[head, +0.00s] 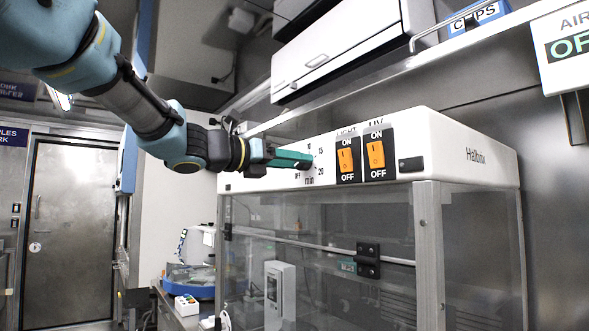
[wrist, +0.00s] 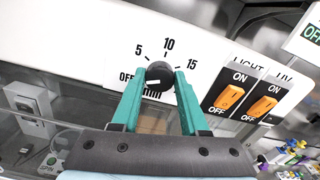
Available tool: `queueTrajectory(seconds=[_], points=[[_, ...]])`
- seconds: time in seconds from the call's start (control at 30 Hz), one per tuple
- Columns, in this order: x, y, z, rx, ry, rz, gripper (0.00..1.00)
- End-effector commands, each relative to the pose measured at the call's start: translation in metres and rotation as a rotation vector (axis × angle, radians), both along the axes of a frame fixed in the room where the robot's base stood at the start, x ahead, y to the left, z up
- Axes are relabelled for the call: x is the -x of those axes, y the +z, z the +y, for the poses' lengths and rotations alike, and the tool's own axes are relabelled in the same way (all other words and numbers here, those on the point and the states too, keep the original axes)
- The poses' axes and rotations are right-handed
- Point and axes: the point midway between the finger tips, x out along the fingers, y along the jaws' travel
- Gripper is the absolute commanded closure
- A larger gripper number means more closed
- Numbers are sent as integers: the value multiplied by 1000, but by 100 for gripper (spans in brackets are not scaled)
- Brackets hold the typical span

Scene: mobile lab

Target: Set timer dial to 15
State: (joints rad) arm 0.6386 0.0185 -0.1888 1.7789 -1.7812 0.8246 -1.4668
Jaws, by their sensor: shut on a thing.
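The timer dial (wrist: 159,74) is a round black knob on the white front panel of the cabinet. Its printed scale reads OFF, 5, 10 and 15 in the wrist view, with 15 and 20 also showing in the head view. My gripper (wrist: 159,82) has its two green fingers on either side of the knob, shut on it. In the head view my gripper (head: 306,160) reaches the panel from the left and hides the knob.
Right of the dial are the orange LIGHT switch (head: 345,160) and UV switch (head: 376,155). The cabinet (head: 470,150) has clear panes below the panel. A shelf rail runs above it. A bench with equipment (head: 190,280) lies at lower left.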

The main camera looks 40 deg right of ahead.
Motion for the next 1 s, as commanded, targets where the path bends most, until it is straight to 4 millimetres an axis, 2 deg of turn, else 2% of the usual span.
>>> queueTrajectory(seconds=[0.03,0.2,1.0], points=[[0,-5,0,4,0,-36,100],[0,-7,0,12,1,-180,100],[1,-7,0,55,1,-938,100]])
